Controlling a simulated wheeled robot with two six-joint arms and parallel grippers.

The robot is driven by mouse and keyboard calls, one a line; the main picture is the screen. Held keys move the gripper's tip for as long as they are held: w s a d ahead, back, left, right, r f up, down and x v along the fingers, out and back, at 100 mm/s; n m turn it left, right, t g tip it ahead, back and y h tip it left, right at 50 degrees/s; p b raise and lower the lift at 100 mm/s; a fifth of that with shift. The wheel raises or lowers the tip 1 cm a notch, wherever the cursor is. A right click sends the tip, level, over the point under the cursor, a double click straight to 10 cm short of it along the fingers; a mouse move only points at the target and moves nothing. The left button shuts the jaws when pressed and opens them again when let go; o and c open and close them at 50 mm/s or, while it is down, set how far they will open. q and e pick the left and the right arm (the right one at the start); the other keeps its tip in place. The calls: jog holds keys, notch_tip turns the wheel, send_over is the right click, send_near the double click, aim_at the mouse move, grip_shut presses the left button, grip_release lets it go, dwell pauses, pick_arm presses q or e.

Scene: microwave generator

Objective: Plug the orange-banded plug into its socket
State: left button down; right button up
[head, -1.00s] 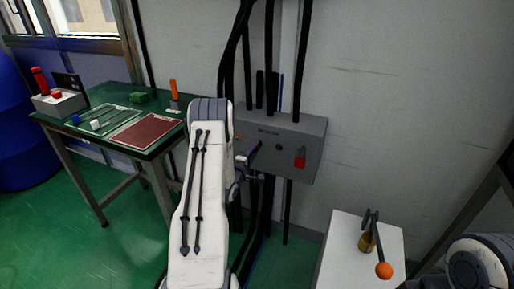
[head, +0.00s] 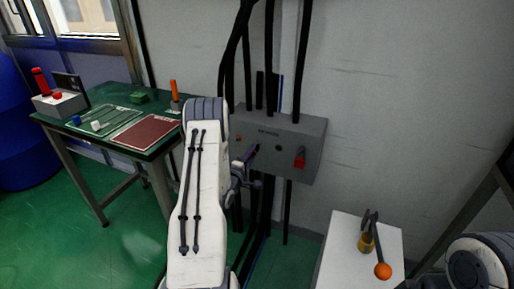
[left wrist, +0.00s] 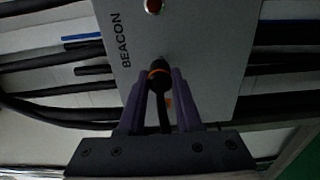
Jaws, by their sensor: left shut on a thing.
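The orange-banded plug (left wrist: 158,74) is black with an orange ring and a dark cable running back between my fingers. My left gripper (left wrist: 161,82) is shut on it, one purple finger on each side. The plug's front end is against or just in front of the grey panel marked BEACON (left wrist: 195,60); I cannot tell if it is seated. The socket is hidden behind the plug. In the head view my left gripper (head: 254,150) is at the left half of the wall box (head: 312,135). My right gripper is not in view.
A green table (head: 88,143) with trays stands left. A white stand (head: 345,250) with an orange-ball lever (head: 383,271) stands right.

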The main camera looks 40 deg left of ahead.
pick_arm(q)
jog(key=shift+p+v, duration=0.3)
jog(key=shift+v, duration=1.4)
jog(key=shift+a+b, duration=0.3)
jog(key=shift+a, duration=2.2)
jog(key=shift+a+b, duration=0.35)
jog(key=shift+a, duration=1.75)
jog(key=shift+w, duration=0.1)
jog(key=shift+x, duration=0.8)
